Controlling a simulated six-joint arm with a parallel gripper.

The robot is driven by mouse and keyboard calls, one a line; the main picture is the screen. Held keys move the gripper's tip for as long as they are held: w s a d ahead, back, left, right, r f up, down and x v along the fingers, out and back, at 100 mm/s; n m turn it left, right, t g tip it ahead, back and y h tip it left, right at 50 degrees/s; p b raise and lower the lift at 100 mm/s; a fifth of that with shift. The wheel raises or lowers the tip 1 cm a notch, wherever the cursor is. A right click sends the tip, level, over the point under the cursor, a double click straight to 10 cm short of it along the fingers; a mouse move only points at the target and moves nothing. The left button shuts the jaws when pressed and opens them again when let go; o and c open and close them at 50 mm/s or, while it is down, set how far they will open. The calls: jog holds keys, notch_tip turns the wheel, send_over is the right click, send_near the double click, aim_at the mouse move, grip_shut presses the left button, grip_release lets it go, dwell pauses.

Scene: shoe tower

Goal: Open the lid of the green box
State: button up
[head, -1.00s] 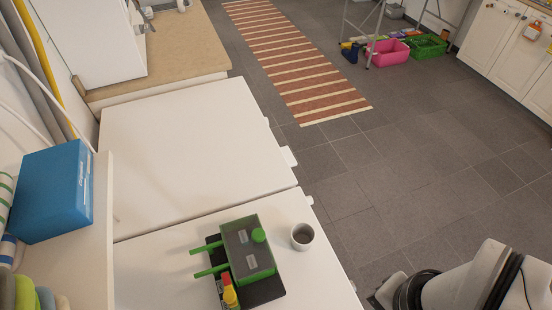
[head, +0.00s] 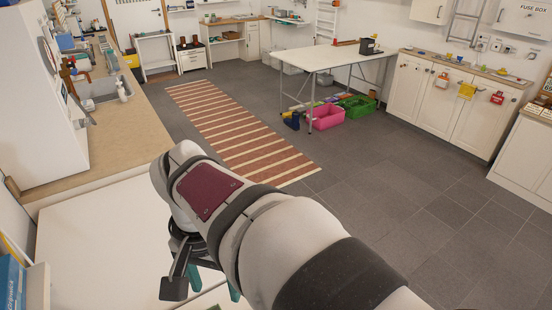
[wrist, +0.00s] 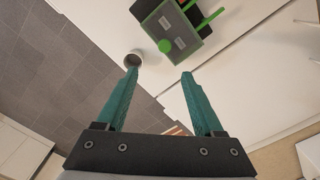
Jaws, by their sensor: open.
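The green box (wrist: 170,42), with a grey panel, small labels and a green knob (wrist: 165,46), shows at the top of the wrist view. Green handles (wrist: 210,20) stick out on its right. The panel appears to lie flat on the box; its top end is cut off by the frame. My gripper (wrist: 160,72) is open with nothing between its two teal fingers. Its tips point towards the box and are apart from it. In the head view my arm hides the box, and only parts of my gripper (head: 211,284) show beneath it.
The white worktop (head: 100,235) is bare left of my arm. Grey floor (head: 400,215) lies open to the right. A striped rug (head: 225,120) lies beyond.

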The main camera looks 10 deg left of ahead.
jog(key=f, duration=1)
jog(key=a+f, duration=0.1)
jog(key=f, duration=0.5)
jog(key=shift+s, duration=0.1)
jog(key=shift+r, duration=0.1)
grip_shut()
dwell(0.5)
